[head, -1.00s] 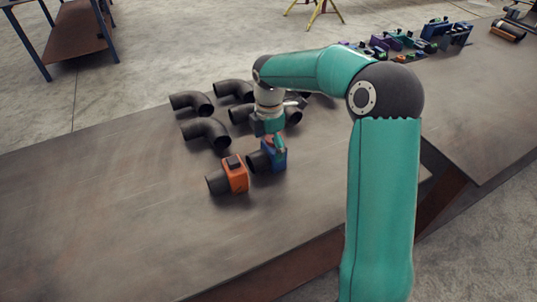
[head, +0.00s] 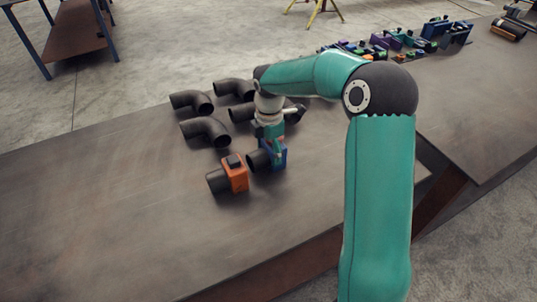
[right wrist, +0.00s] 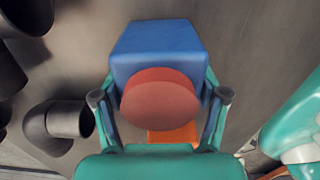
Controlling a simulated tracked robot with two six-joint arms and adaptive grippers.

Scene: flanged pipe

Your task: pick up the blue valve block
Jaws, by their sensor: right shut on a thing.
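The blue valve block (head: 280,158) is at the end of a short black pipe (head: 258,161) on the near table. My right gripper (head: 272,146) reaches down to it from above and is shut on it. In the right wrist view the blue block (right wrist: 158,42) sits between the two fingers, with a round reddish disc (right wrist: 160,98) on its near side. The fingers hide part of the block's sides. I cannot tell whether it is clear of the table. My left gripper is not in view.
An orange block (head: 236,174) with a black pipe stands close by at the left. Several black pipe elbows (head: 205,131) lie just behind. Coloured parts (head: 395,42) lie at the back right. The table's left part (head: 90,220) is clear.

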